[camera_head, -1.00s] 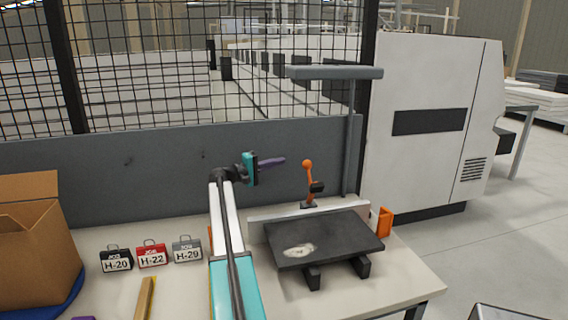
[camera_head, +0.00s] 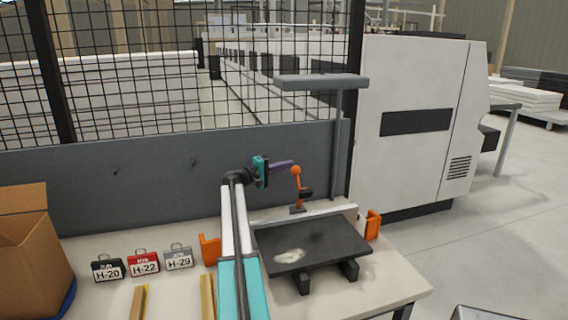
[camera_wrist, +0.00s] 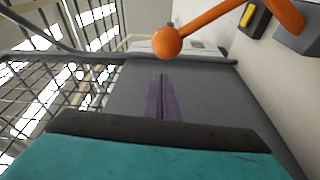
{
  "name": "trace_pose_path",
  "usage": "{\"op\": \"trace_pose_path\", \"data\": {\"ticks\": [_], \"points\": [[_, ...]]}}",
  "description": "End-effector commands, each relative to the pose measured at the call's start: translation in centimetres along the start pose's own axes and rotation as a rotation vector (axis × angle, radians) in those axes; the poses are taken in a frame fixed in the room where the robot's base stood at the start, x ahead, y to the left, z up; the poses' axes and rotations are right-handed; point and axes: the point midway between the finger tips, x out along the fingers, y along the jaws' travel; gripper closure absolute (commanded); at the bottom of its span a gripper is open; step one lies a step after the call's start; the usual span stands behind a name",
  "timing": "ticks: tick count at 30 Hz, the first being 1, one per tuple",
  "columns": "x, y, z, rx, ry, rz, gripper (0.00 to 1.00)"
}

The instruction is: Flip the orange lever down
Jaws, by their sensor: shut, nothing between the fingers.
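The orange lever (camera_head: 298,184) stands upright with a round knob on top, on a dark clamp behind the black board. In the wrist view the lever (camera_wrist: 215,25) shows at the top, its knob in the upper middle. My gripper (camera_head: 291,165) has purple fingers that are shut and empty. In the head view the fingertips point right and appear right beside the knob. In the wrist view the fingers (camera_wrist: 161,80) lie below the knob, with a small gap in the picture. I cannot tell whether they touch it.
The black board (camera_head: 312,243) lies on supports on the bench, with a pale fence behind it. Orange brackets (camera_head: 372,225) stand at both sides. A grey post (camera_head: 339,150) rises behind the lever. Labelled cases (camera_head: 143,264) and a cardboard box (camera_head: 22,240) stand at left.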

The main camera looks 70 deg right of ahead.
Motion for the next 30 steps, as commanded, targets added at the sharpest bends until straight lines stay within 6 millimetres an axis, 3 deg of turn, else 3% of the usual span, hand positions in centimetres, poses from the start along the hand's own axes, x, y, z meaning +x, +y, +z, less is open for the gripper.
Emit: {"op": "trace_pose_path", "data": {"ticks": [11,30], "points": [[-0.7,0.1,2.3,-0.001,-0.001,0.000,1.00],[-0.6,0.0,2.7,0.004,-0.003,0.001,1.00]]}}
